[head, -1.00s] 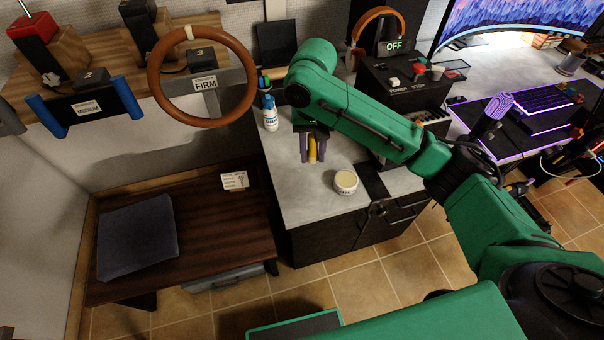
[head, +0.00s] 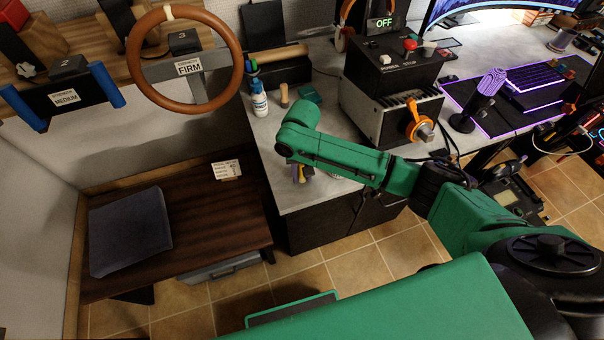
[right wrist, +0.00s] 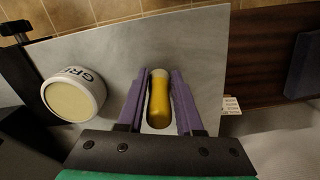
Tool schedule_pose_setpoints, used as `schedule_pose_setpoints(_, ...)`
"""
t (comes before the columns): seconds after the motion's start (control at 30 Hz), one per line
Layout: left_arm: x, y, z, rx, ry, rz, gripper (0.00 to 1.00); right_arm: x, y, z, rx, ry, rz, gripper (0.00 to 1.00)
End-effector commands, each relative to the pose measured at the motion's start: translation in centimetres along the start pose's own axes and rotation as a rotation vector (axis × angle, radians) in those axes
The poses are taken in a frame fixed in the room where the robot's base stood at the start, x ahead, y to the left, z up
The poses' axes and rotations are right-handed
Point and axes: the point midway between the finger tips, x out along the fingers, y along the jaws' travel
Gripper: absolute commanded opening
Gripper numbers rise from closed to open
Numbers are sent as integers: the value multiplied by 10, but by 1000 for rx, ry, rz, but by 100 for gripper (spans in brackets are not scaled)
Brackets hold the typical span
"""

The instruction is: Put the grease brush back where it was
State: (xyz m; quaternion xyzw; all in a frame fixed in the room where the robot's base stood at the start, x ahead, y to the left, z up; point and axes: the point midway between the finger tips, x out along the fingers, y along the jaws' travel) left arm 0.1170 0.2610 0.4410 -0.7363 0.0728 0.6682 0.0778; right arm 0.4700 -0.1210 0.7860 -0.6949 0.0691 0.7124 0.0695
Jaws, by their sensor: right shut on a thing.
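My right gripper (head: 300,174) is over the front part of the grey counter (head: 285,195), its purple fingers mostly hidden under the green arm. In the right wrist view, the purple fingers (right wrist: 160,75) are shut on the yellow handle of the grease brush (right wrist: 159,100). The brush's far end points away from the wrist camera, and I cannot tell whether it touches the counter. A round white grease tin (right wrist: 75,93) with a cream top stands left of the brush in the wrist view, apart from it. In the head view my arm largely hides the tin. My left gripper is not in view.
A white-and-blue bottle (head: 259,100), a small wooden piece (head: 284,95) and a teal block (head: 309,93) stand at the counter's back. A black control box (head: 385,75) is to the right. A dark wooden table (head: 205,215) is lower left, and a steering wheel (head: 236,60) hangs above.

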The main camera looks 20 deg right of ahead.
Motion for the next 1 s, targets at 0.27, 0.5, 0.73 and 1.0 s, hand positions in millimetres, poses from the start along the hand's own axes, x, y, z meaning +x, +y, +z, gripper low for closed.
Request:
schedule_pose_setpoints(0.27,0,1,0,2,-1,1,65,2,0,0,0,0,-1,0)
schedule_pose_setpoints(0.5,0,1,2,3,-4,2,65,1,0,0,0,0,-1,65)
schedule_pose_setpoints(0.73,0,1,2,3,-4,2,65,-4,0,0,0,1,-1,65)
schedule_pose_setpoints(1.0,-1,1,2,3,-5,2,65,-69,-1,-1,-1,4,-3,65)
